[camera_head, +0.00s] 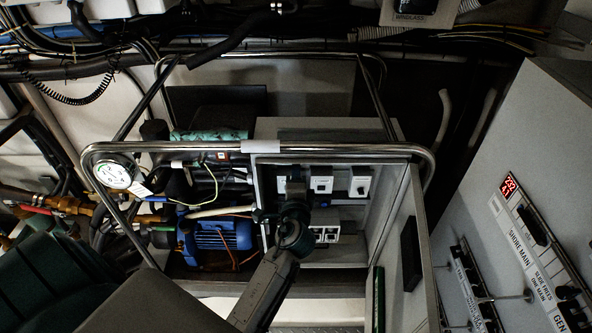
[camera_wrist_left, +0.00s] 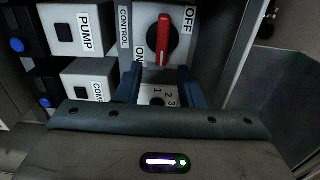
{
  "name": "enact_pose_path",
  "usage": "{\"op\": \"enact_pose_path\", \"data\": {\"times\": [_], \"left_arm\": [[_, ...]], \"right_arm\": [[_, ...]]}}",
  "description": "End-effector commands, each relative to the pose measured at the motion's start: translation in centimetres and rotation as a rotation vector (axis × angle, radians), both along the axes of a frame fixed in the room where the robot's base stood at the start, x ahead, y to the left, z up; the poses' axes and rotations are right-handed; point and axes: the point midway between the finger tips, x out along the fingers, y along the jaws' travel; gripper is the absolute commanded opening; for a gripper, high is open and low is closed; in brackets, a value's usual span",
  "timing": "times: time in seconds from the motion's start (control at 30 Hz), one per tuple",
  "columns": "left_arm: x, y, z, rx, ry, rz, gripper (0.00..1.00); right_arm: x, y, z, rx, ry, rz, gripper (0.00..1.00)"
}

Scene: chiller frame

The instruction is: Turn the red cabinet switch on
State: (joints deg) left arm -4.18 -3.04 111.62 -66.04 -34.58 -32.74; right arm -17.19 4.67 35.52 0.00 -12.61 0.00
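The red switch (camera_wrist_left: 163,40) is a red bar handle on a round black base, on a white plate marked CONTROL. In the left wrist view its handle stands nearly upright, with OFF at the upper right and ON at the lower left, partly covered by a finger. My left gripper (camera_wrist_left: 158,77) is open, with its two blue fingers apart just below the switch and not touching the handle. In the head view my left gripper (camera_head: 291,205) reaches into the open cabinet (camera_head: 257,215); the red handle cannot be made out there. My right gripper is not in view.
A PUMP box (camera_wrist_left: 72,30) and a COMP box (camera_wrist_left: 88,79) sit left of the switch. A cabinet wall (camera_wrist_left: 235,50) is close on its right. The open cabinet door (camera_head: 404,255) and a metal tube frame (camera_head: 200,147) surround the cabinet. A blue motor (camera_head: 218,233) lies left.

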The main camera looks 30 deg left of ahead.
Motion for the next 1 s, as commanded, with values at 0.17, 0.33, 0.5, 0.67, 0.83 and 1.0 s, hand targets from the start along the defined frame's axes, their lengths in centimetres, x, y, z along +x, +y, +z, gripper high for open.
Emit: {"op": "enact_pose_path", "data": {"times": [0.17, 0.33, 0.5, 0.67, 0.83, 1.0], "left_arm": [[-3.4, -2.1, -0.6, -0.006, 0.001, 0.0, 0.35], [-5.4, -3.4, -0.4, -0.003, 0.002, 0.0, 0.35], [-6.3, -3.9, -0.2, -0.001, 0.002, 0.001, 0.35], [-6.5, -4.0, -0.1, 0.001, 0.002, 0.0, 0.35], [-6.5, -4.0, -0.1, 0.001, 0.002, 0.0, 0.35], [-6.4, -4.0, -0.1, 0.001, 0.002, 0.0, 0.35]], "right_arm": [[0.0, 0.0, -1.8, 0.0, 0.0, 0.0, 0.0], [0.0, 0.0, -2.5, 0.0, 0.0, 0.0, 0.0], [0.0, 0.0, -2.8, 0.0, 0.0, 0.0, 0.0], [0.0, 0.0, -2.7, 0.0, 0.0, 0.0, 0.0], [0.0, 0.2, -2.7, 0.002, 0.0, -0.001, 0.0], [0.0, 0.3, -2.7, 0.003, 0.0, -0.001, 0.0]]}}
